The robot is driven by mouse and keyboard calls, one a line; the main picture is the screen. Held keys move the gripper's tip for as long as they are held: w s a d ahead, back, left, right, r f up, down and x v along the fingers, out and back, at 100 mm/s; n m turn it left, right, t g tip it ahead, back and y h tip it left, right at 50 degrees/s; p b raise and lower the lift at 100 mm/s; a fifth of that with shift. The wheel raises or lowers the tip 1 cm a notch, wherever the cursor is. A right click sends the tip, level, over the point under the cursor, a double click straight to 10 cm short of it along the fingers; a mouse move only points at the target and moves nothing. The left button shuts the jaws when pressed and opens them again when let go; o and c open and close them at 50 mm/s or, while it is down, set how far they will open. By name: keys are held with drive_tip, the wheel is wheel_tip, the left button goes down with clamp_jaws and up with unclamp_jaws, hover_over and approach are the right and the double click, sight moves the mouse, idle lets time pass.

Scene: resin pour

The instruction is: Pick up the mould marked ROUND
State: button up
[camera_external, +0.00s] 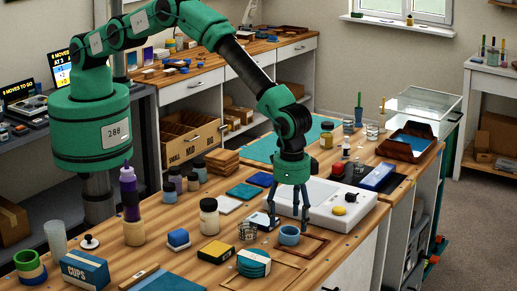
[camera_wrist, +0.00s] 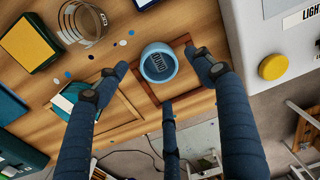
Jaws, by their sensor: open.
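The mould marked ROUND is a small light-blue cup (camera_external: 289,236) on the wooden bench, inside or at the edge of a thin wooden frame (camera_external: 318,246). In the wrist view its label reads ROUND inside the cup (camera_wrist: 159,63). My gripper (camera_external: 290,222) is open and points down just above the mould. In the wrist view my gripper (camera_wrist: 165,90) has its dark fingers spread, with the mould between and beyond their tips. Nothing is held. Whether any finger touches the mould, I cannot tell.
A white light box (camera_external: 335,205) with a yellow knob stands close behind the mould. A second wooden frame (camera_external: 300,272) lies in front, near the bench edge.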

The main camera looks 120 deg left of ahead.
sight(290, 231)
drive_tip(key=shift+f, duration=0.15)
drive_tip(key=shift+a+f+p, duration=0.1)
drive_tip(key=shift+f+p, duration=0.25)
drive_tip(key=shift+f, duration=2.1)
drive_tip(key=shift+s, duration=0.1)
drive_tip(key=shift+c, duration=0.5)
drive_tip(key=c, duration=1.1)
